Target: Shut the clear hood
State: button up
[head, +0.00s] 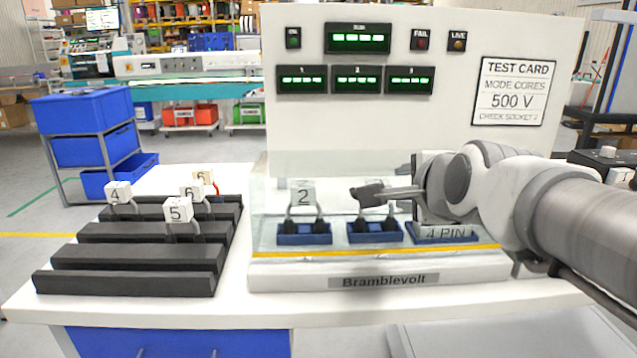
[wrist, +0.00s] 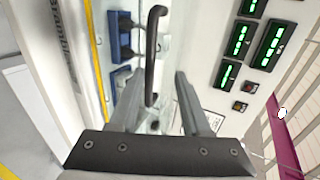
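The clear hood (head: 340,168) is a see-through panel over the socket bay of the white tester, faint against it; how far it stands open is hard to tell. A dark bar with a bent end, which looks like its handle, shows in the wrist view (wrist: 156,45) and at the fingertips in the head view (head: 365,192). My gripper (head: 390,193) reaches in from the right above the sockets. In the wrist view my gripper (wrist: 157,76) has its two fingers apart, with the bar running between them; contact is not clear.
Blue sockets (head: 304,234) line the bay behind a yellow stripe (head: 380,253); a cable tagged 2 (head: 303,195) is plugged in at left. A black stepped rack (head: 140,255) with several tagged cables stands to the left. The upright display panel (head: 400,130) rises behind.

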jog(key=p+v, duration=0.4)
jog(key=v, duration=1.3)
jog(key=shift+s, duration=0.2)
notch_tip(320, 180, down, 16)
jog(key=s+a+n+g, duration=0.15)
jog(key=n+g, duration=0.55)
jog(key=n, duration=1)
notch_tip(320, 180, up, 18)
jog(key=n+p, duration=0.1)
jog(key=p, duration=1.8)
jog(key=shift+s+d+r+p, duration=0.2)
jog(key=shift+p, duration=0.1)
jog(key=shift+d, duration=0.15)
